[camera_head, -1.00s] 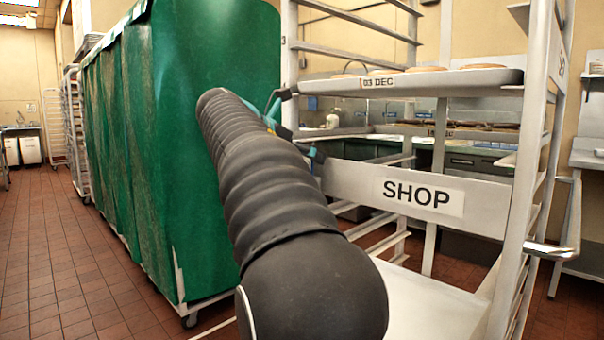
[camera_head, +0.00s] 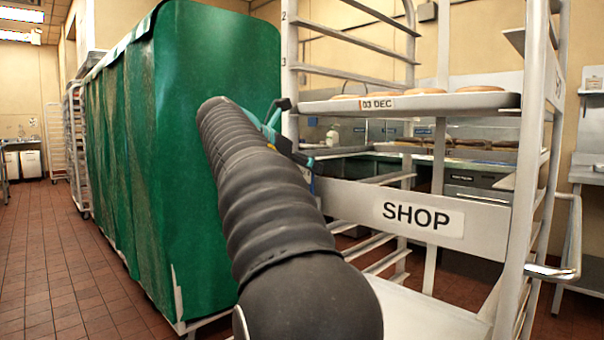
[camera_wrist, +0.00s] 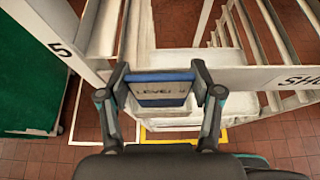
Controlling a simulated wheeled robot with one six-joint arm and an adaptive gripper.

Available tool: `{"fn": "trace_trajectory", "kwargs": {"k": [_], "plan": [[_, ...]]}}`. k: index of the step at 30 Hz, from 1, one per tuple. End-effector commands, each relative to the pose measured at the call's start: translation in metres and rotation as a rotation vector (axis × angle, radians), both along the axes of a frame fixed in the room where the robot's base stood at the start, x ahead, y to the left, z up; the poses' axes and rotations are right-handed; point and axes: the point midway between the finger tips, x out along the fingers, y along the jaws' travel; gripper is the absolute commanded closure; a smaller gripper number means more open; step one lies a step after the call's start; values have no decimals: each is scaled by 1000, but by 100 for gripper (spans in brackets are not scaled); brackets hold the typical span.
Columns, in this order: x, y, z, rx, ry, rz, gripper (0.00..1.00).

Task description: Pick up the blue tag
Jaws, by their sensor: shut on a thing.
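The blue tag (camera_wrist: 165,76) is a flat plate with a pale band lettered "LEVEL"; the character after it is too small to read. It sits between the two fingers of my gripper (camera_wrist: 160,88) in the wrist view, gripped at its left and right edges. In the head view my gripper (camera_head: 284,122) is beside the left post of the white rack, mostly behind my dark arm.
The white rack (camera_head: 330,203) carries a "SHOP" label (camera_head: 417,216) and a tray (camera_head: 420,104) of round baked goods marked "03 DEC". A green covered rack (camera_head: 215,60) stands close on the left. Open tiled floor (camera_head: 50,260) lies at far left.

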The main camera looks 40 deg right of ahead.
Motion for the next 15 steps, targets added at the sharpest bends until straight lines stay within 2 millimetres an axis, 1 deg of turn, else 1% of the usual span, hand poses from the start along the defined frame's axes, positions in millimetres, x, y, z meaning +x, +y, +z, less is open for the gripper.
{"fn": "trace_trajectory", "kwargs": {"k": [1, 5, 15], "plan": [[1, 0, 11, -1, -4, 0, 67], [1, 0, 32, 0, -3, 0, 67], [1, 0, 66, -2, -3, 0, 67]]}}
